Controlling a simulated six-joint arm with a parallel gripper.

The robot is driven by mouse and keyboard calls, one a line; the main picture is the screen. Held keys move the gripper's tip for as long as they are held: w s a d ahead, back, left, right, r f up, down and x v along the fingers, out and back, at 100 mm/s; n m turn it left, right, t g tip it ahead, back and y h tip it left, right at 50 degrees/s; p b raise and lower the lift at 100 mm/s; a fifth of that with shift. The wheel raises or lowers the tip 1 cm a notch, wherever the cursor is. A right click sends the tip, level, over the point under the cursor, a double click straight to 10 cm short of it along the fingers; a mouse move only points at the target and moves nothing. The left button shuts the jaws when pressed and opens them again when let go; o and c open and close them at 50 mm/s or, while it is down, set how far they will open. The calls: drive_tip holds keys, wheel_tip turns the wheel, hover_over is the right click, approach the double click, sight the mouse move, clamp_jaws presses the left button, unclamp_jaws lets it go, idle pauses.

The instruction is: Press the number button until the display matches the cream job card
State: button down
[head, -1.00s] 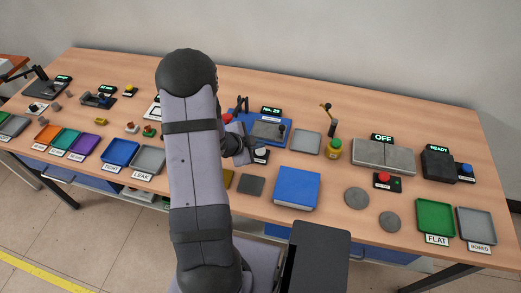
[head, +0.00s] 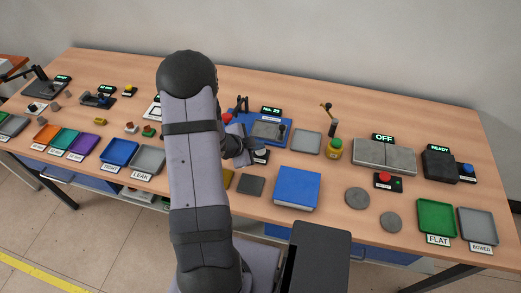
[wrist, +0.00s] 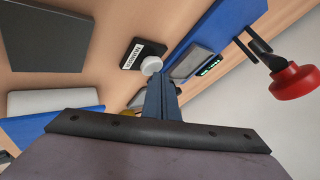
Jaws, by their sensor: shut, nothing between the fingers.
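The number button is a pale round cap (wrist: 151,65) on a black box with a white label in the wrist view. Its box (head: 261,157) is partly covered by my gripper in the head view. My gripper (wrist: 160,88) is shut and empty, with its tips close to the cap; I cannot tell whether they touch it. The display (head: 271,110) behind the blue machine glows green and seems to read "No. 29". It also shows in the wrist view (wrist: 209,66), too small to read. I cannot make out the cream job card; my arm covers part of the table.
The blue machine (head: 262,129) stands just behind the button box. A red knob (wrist: 294,82) is to the right in the wrist view.

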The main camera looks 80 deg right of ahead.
sight(258, 152)
drive_tip(key=shift+f+b, duration=0.4)
drive_tip(key=shift+f, duration=0.1)
idle(0.4)
drive_tip(key=shift+r, duration=0.1)
idle(0.3)
drive_tip(key=shift+r+p, duration=0.85)
drive_tip(key=shift+p, duration=0.05)
wheel_tip(258, 152, up, 5)
drive_tip(key=p, duration=0.4)
drive_tip(key=shift+p, duration=0.3)
idle(0.4)
